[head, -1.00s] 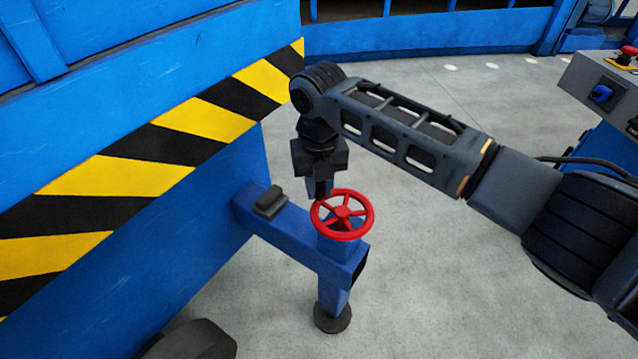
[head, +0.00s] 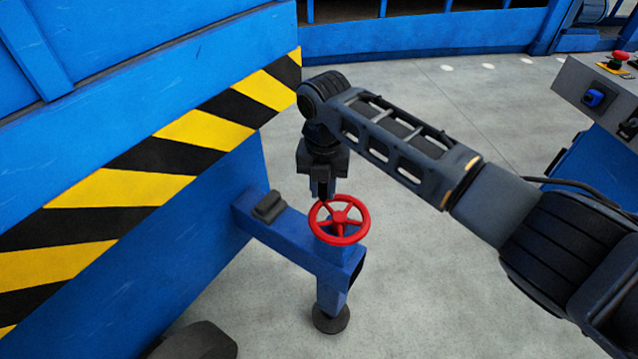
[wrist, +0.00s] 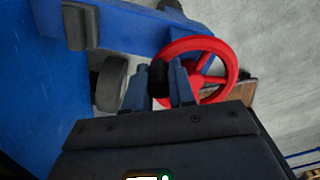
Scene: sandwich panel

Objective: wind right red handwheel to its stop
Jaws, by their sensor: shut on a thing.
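The red handwheel (head: 339,237) has a round rim and several spokes. It sits on top of a blue outrigger leg (head: 334,281) with a dark round foot. My gripper (head: 323,197) points down at the far-left part of the rim and is shut there. In the wrist view the handwheel (wrist: 228,62) shows right of and behind the fingers of my gripper (wrist: 160,84). A dark piece sits between the fingers, beside the rim; it looks like a grip on the wheel. The fingers hide the exact contact.
The leg's blue beam (head: 285,238) joins a large blue panel (head: 180,250) with yellow-black stripes at left. A dark block (head: 270,206) sits on the beam. A grey control box (head: 598,95) with a red button stands at right. Grey floor between is clear.

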